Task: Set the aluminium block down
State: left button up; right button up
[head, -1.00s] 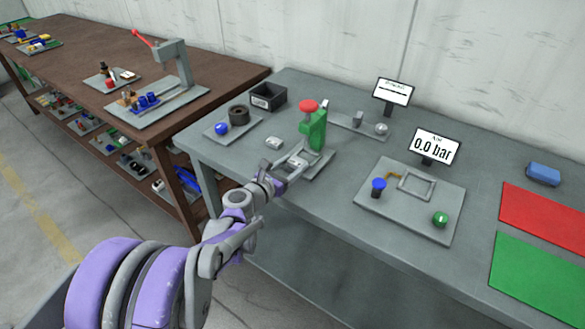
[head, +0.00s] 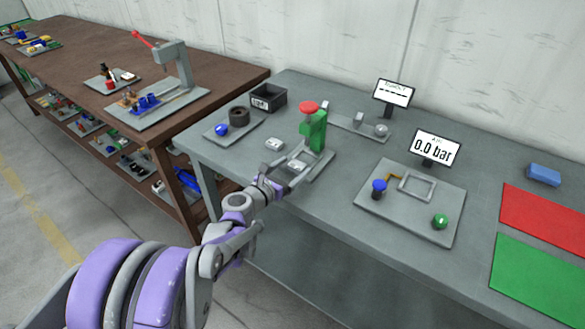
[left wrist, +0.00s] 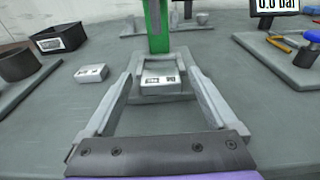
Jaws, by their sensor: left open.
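A light grey metal block (head: 297,165) with a dark marking sits at the foot of the green press (head: 316,132) with its red knob. In the left wrist view the block (left wrist: 160,78) is level, in front of the green column. My left gripper (head: 293,171) is open, with its fingers (left wrist: 160,88) on either side of the block and a gap to each side. A second, similar light block (head: 275,144) lies on the grey table to the left, also in the left wrist view (left wrist: 91,72). I cannot tell the blocks' material apart. My right gripper is not in view.
A dark bin (head: 268,97) and a tray (head: 246,131) with a black ring and blue knob stand at the left. A plate (head: 422,218) with blue and green knobs lies at the right, before the 0.0 bar display (head: 435,148). Red and green mats lie farther right.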

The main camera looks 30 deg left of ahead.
pick_arm(q)
jog(key=s+r, duration=0.2)
jog(key=s, duration=1)
jog(key=s+d+f+m+g+h, duration=0.2)
jog(key=s+d+f+m+g, duration=0.1)
jog(key=d+m, duration=0.45)
jog(key=s+d+f+m+g+h, duration=0.1)
jog(key=s+d+f+m+g, duration=0.15)
jog(key=d+m, duration=0.45)
jog(key=s+f+m+g+y, duration=0.2)
jog(key=s+m, duration=0.4)
jog(key=m, duration=0.4)
jog(key=s+f+m+g+y, duration=0.2)
jog(key=s+f+m+g, duration=0.1)
jog(key=s+m, duration=0.4)
jog(key=m, duration=0.3)
jog(key=shift+d+m+g, duration=0.25)
jog(key=shift+m+g, duration=0.1)
